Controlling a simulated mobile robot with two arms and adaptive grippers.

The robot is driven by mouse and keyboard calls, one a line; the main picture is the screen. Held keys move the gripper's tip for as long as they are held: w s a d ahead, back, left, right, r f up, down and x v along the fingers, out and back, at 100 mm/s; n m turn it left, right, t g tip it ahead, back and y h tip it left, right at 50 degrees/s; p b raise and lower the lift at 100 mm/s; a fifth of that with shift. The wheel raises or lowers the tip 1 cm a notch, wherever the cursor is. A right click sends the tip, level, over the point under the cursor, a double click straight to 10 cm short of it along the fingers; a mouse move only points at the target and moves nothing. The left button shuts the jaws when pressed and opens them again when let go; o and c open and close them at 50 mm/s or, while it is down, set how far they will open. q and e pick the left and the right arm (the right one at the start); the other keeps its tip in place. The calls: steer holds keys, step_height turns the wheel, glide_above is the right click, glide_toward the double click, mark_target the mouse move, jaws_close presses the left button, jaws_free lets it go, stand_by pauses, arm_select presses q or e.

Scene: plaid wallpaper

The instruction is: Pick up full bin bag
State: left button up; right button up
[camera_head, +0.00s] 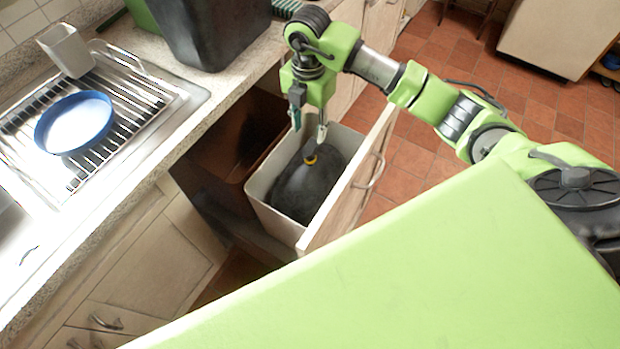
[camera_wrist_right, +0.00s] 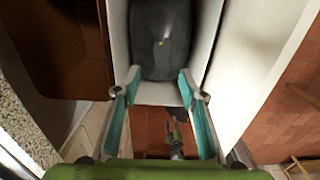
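The full bin bag (camera_head: 308,188) is black and rounded, with a yellow tie at its top. It sits inside a white bin (camera_head: 262,196) in a pulled-out cabinet drawer. In the right wrist view the bag (camera_wrist_right: 160,35) lies ahead of the fingers, with a small yellowish spot on it. My right gripper (camera_head: 309,129) hangs above the bin, just above the tie, with its fingers apart and nothing between them. In the right wrist view its teal-padded fingers (camera_wrist_right: 158,84) are spread wide. My left gripper is not in the head view.
The drawer front (camera_head: 345,192) stands close on the bin's right side. A brown bin (camera_head: 228,150) is beside it on the left. A counter holds a blue plate (camera_head: 75,123) on a drying rack and a large dark container (camera_head: 212,35). Tiled floor (camera_head: 440,60) is open behind.

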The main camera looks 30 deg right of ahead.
mark_target(310, 146)
step_height(310, 146, down, 3)
steer(key=shift+f, duration=0.2)
steer(key=shift+s+f+p, duration=0.1)
steer(key=shift+f+p, duration=0.25)
steer(key=shift+f, duration=0.25)
step_height(310, 146, down, 4)
steer(key=shift+d+f+p, duration=0.1)
steer(key=shift+d+p, duration=0.05)
steer(key=shift+p, duration=0.25)
jaws_close()
